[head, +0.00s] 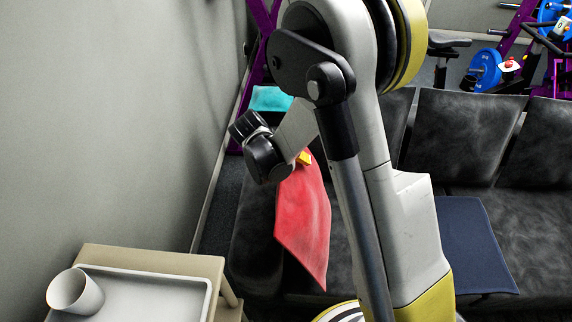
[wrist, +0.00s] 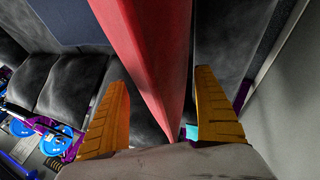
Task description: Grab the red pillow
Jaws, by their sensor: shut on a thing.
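The red pillow (head: 303,222) hangs tilted below my gripper (head: 303,158) in the head view, in front of the dark sofa. Only a bit of a yellow finger shows there; my arm hides part of the view around it. In the wrist view the red pillow (wrist: 155,50) runs between the two orange-yellow fingers of my gripper (wrist: 162,80). My gripper is shut on the pillow near its upper end. Whether the pillow's lower corner touches the sofa is hard to tell.
A dark grey sofa (head: 545,150) fills the back, with a navy cushion (head: 470,245) and a teal cushion (head: 270,98). A beige stand (head: 150,258) at lower left bears a tray (head: 150,290) and a white cup (head: 75,292). A plain wall (head: 100,120) bounds the left.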

